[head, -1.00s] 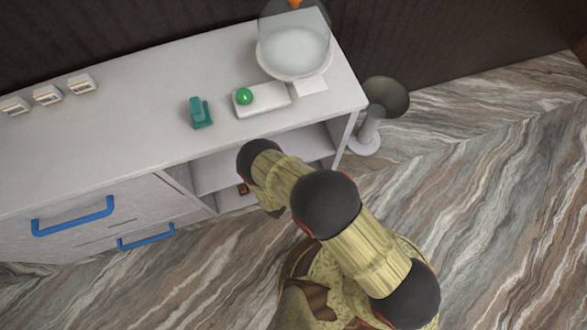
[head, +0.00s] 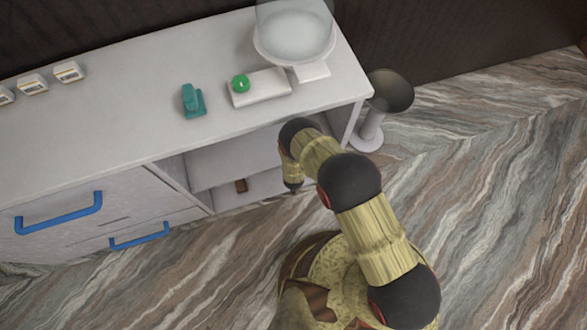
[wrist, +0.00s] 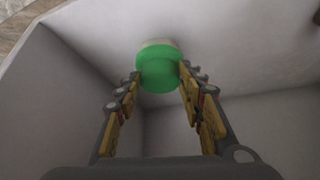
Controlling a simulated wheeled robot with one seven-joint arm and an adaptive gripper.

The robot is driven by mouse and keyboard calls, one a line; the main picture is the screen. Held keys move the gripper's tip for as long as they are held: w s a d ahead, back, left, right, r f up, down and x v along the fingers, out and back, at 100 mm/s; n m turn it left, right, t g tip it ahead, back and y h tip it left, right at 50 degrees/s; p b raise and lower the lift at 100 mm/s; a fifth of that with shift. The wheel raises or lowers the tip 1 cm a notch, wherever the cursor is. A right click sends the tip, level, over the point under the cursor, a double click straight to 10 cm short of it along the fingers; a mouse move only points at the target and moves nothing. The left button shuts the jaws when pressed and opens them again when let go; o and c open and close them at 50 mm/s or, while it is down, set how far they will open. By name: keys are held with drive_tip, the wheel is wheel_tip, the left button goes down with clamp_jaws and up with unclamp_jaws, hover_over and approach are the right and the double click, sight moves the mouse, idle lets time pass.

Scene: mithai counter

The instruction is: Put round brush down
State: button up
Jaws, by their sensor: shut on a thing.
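The round brush (wrist: 157,70) shows in the wrist view as a green round body with a pale cream edge at its far side. My gripper (wrist: 158,80) is shut on it, with a finger on each side. Pale grey surfaces of the open shelf compartment (wrist: 205,125) surround it. I cannot tell whether the brush touches the surface beyond it. In the head view my gripper (head: 292,186) points down at the front of the open shelf (head: 225,165), and the brush cannot be made out there.
On the white counter (head: 130,115) are a teal object (head: 192,101), a white block (head: 262,88) with a green knob, and a scale-like bowl (head: 293,40). A small brown item (head: 241,185) lies on the lower shelf. A grey flared stand (head: 390,92) is right of the counter.

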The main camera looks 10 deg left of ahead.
drive_tip(key=shift+w+d+f+b, duration=0.1)
drive_tip(key=shift+f+b, duration=0.15)
drive_tip(key=shift+f, duration=0.4)
drive_tip(key=shift+w+a+f+b, duration=0.15)
drive_tip(key=shift+f+b, duration=0.15)
drive_tip(key=shift+f, duration=0.3)
drive_tip(key=shift+w+d+f+b, duration=0.15)
drive_tip(key=shift+f+b, duration=0.1)
drive_tip(key=shift+f, duration=0.4)
drive_tip(key=shift+f, duration=0.1)
drive_tip(key=o, duration=1.2)
drive_tip(key=p+v, duration=0.5)
drive_tip(key=v, duration=0.7)
drive_tip(key=shift+s, duration=0.1)
